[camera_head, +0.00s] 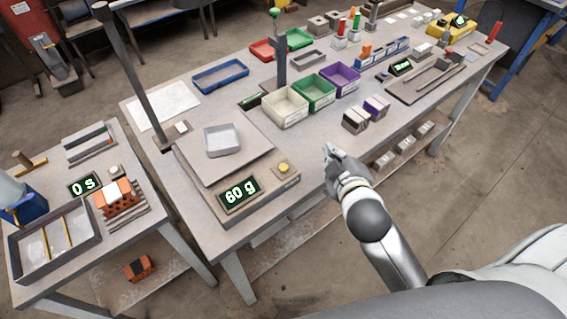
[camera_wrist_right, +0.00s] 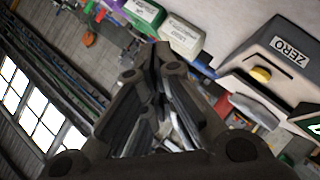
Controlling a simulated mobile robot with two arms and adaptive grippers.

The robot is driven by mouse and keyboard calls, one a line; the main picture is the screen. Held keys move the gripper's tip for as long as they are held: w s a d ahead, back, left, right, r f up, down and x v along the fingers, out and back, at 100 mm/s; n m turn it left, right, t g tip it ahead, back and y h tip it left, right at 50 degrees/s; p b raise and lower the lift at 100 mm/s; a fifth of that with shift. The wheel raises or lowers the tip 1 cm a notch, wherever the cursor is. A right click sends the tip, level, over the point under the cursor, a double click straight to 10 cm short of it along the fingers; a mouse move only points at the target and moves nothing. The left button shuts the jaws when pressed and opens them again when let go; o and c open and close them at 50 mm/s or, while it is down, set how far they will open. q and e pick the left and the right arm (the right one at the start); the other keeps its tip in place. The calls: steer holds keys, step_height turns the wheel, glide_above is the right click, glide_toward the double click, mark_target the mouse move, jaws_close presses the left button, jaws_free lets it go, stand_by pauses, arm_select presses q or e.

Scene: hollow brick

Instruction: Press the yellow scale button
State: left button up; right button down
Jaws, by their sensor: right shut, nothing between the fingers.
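The yellow scale button (camera_head: 283,167) sits on the front right of the scale (camera_head: 238,165), whose display (camera_head: 239,194) reads 60 g. A grey open tray (camera_head: 222,140) rests on the scale's plate. My right gripper (camera_head: 330,150) is shut and empty, to the right of the button and apart from it. In the right wrist view the gripper's fingertips (camera_wrist_right: 161,48) meet, and the yellow button (camera_wrist_right: 260,74) shows to their right, beside a label reading ZERO (camera_wrist_right: 290,48). My left gripper is not in view.
Cream (camera_head: 285,107), green (camera_head: 314,93) and purple (camera_head: 341,79) bins stand behind the scale. A post (camera_head: 135,75) rises at the scale's left. A lower side table (camera_head: 75,215) with a 0 s display stands at left.

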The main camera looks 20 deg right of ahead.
steer(key=w+a+r+n+t+y, duration=0.25)
steer(key=r+n+t, duration=0.2)
steer(key=r, duration=0.45)
steer(key=w+a+r+n+t+y, duration=0.1)
steer(key=w+r+n+t, duration=0.2)
steer(key=r+n, duration=0.35)
steer(key=s+a+r+n+g+y, duration=0.1)
steer(key=a+r+n+y, duration=0.35)
steer(key=n+y, duration=0.3)
steer(key=a+r+n+g+y, duration=0.1)
steer(key=a+r+n+y, duration=0.4)
steer(key=n, duration=0.4)
steer(key=s+a+f+n+g, duration=0.1)
steer(key=a+f+n+g, duration=0.4)
steer(key=f+n+g, duration=1.1)
steer(key=w+d+f+n+t+h, duration=0.1)
steer(key=d+f+n+h, duration=0.2)
steer(key=d+n+h, duration=0.2)
steer(key=shift+d+n, duration=0.55)
steer(key=shift+d, duration=0.25)
steer(key=shift+f+t, duration=0.15)
steer(key=shift+t, duration=0.1)
